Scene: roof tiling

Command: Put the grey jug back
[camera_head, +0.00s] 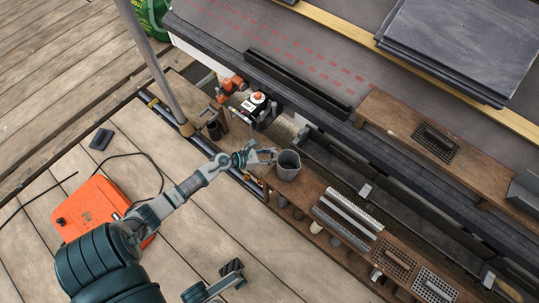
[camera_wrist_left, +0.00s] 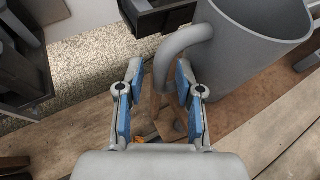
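The grey jug (camera_head: 288,168) stands upright on a brown wooden plank (camera_head: 310,192) in the middle of the head view. In the left wrist view the jug (camera_wrist_left: 255,55) fills the upper right, with its curved handle (camera_wrist_left: 163,62) towards my gripper. My left gripper (camera_head: 268,156) is beside the jug at its left. In the left wrist view its blue-padded fingers (camera_wrist_left: 158,85) are apart, one on each side of the handle, with gaps visible. What seems to be part of my right gripper (camera_head: 228,275) shows at the bottom edge of the head view; its fingers are unclear.
A metal pole (camera_head: 160,70) stands left of the work area. An orange case (camera_head: 90,207) lies on the deck. A ridged grey piece (camera_head: 347,218) and perforated plates (camera_head: 395,262) lie along the plank. Dark slates (camera_head: 460,45) are stacked on the roof.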

